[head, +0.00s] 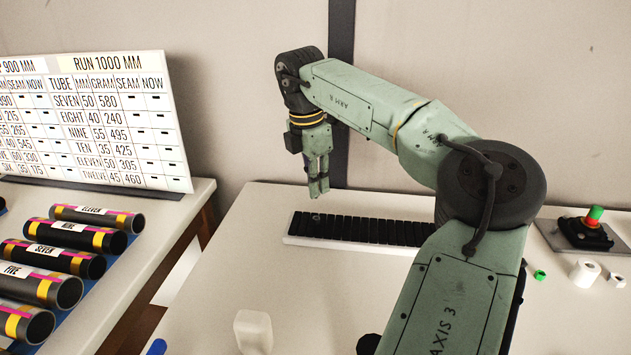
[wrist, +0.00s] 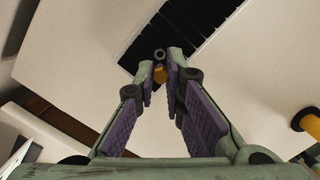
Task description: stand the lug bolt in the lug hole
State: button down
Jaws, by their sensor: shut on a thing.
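My gripper (head: 318,187) points down over the far left end of a long black slotted strip in the head view. In the wrist view my gripper (wrist: 160,66) is shut on a small piece with a yellow-orange part and a dark grey round end; this looks like the lug bolt (wrist: 160,75). The fingers hide most of it, and its tilt is hard to tell. The black slotted strip (head: 360,229) has a pale edge and lies on the white table; it also shows beyond the fingertips in the wrist view (wrist: 200,28). I cannot make out the lug hole.
Labelled tubes (head: 75,236) lie on the left table, before a printed board (head: 120,120). A white container (head: 253,332) stands at the front. At right are a black fixture (head: 586,235) with a red and green piece, a white roll (head: 585,273) and a green nut (head: 540,275).

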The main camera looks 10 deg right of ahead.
aim_at(317, 221)
jog(key=shift+f+b, duration=1.75)
jog(key=shift+f, duration=0.85)
jog(key=shift+f+b, duration=0.55)
jog(key=shift+f, duration=0.15)
jog(key=c, duration=1.6)
grip_release()
